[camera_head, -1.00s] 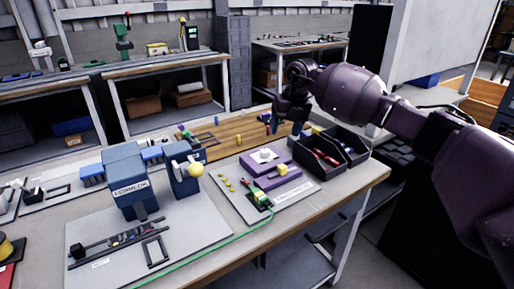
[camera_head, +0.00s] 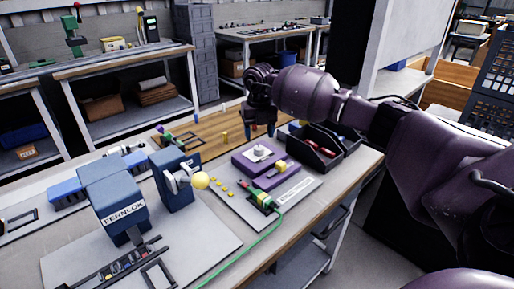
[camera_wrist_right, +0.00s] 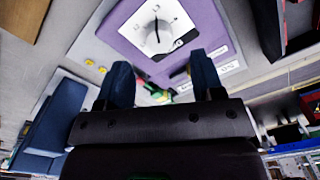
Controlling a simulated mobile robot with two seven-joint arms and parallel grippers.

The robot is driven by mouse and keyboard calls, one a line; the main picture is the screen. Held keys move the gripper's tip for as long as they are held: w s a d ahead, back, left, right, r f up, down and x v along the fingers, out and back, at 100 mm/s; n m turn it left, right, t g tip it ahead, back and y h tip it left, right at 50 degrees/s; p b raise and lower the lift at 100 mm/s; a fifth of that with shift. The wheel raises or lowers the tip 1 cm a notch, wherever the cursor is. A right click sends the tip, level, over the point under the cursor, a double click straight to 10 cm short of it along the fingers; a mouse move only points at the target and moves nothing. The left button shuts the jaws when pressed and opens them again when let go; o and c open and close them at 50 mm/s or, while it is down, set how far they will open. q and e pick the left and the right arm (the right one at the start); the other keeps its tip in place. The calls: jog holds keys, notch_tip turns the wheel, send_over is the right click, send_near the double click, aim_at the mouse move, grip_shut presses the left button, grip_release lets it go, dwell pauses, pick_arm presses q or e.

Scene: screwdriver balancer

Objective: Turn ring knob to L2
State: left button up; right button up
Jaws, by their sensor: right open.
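A purple box (camera_head: 244,166) stands on a grey board, with a pale knob (camera_head: 260,152) on its white top plate. In the right wrist view the purple box (camera_wrist_right: 205,22) shows its white dial plate with markings around the round white knob (camera_wrist_right: 156,33); a dark pointer line shows, but the labels are too small to read. My right gripper (camera_head: 260,129) is above the wooden mat, behind the box and apart from the knob. Its two blue-tipped fingers are spread and empty, as the right wrist view also shows (camera_wrist_right: 162,78). My left gripper is out of view.
Black bins (camera_head: 324,147) stand right of the box. A blue machine (camera_head: 112,201) with a yellow ball (camera_head: 201,181) stands to the left.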

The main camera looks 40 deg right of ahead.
aim_at(259, 147)
jog(key=shift+f+b, duration=0.4)
jog(key=shift+f, duration=2.35)
jog(key=c, duration=0.9)
